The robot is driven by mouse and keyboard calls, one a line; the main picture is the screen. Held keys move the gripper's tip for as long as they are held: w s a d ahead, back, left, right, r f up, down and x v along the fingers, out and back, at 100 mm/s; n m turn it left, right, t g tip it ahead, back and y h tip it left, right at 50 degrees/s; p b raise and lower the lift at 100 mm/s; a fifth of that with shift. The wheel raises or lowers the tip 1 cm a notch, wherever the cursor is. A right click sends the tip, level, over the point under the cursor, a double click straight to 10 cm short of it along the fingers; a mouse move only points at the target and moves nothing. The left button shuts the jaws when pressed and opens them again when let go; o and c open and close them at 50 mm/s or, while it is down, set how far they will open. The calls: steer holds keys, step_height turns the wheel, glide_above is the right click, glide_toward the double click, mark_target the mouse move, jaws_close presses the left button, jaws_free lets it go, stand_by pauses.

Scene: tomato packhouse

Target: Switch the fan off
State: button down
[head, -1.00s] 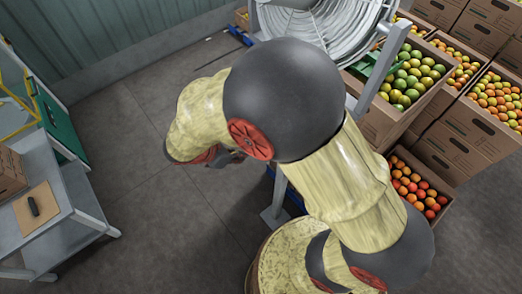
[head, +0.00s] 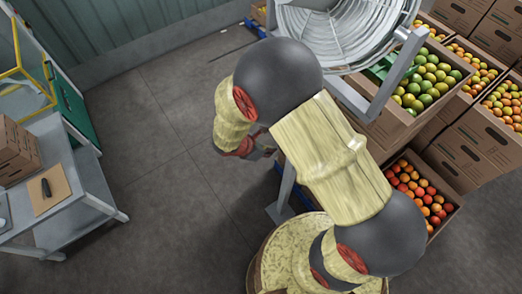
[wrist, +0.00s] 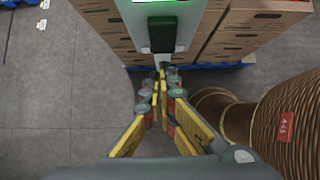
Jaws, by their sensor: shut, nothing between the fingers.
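The fan (head: 345,32), a large round grey wire cage on a grey metal stand (head: 288,183), is at the top of the head view. The cage is cropped there. In the wrist view a pale panel (wrist: 183,38) carries a dark switch-like block (wrist: 162,35) with a lit green part (wrist: 162,20) above it. My gripper (wrist: 161,74) is shut and empty, its fingertips just below the dark block in the picture. I cannot tell whether they touch it. In the head view my gripper (head: 264,148) is partly hidden by my arm, beside the fan stand.
Cardboard boxes of green fruit (head: 384,132) and red fruit (head: 437,226) stand close on the right. A grey bench (head: 84,198) with a carton (head: 15,150) and a board (head: 60,185) is at the left. The floor (head: 150,130) between is clear.

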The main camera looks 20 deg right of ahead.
steer(key=shift+w+d+f, duration=0.15)
steer(key=shift+w+d, duration=0.1)
steer(key=shift+d, duration=0.55)
steer(key=shift+f, duration=0.1)
steer(key=shift+d+f+h+b, duration=0.1)
steer(key=shift+d+h+b, duration=0.4)
steer(key=shift+b, duration=0.7)
steer(key=shift+a, duration=0.1)
steer(key=shift+r+p, duration=0.55)
steer(key=shift+r, duration=0.25)
steer(key=shift+a, duration=0.15)
